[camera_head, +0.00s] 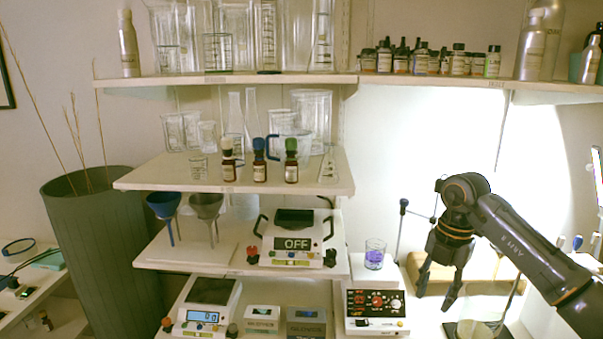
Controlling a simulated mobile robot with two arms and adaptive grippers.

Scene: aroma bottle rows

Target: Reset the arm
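My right gripper (436,290) hangs at the right of the camera_head view, at the end of my dark arm, which comes in from the right. Its fingers point down and are spread apart with nothing visible between them. It is in front of a tan wooden block and to the right of a beaker of purple liquid (375,256). My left gripper is not in view. Three small brown dropper bottles stand in a row on the middle shelf, with a white cap (229,165), a blue cap (260,165) and a green cap (291,165).
A device marked OFF (292,244), a scale (206,305) and a red-knobbed control box (375,310) stand on the lower levels. A glass vessel (474,329) is below my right gripper. Upper shelves hold glassware and several bottles. A tall grey planter (100,250) stands left.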

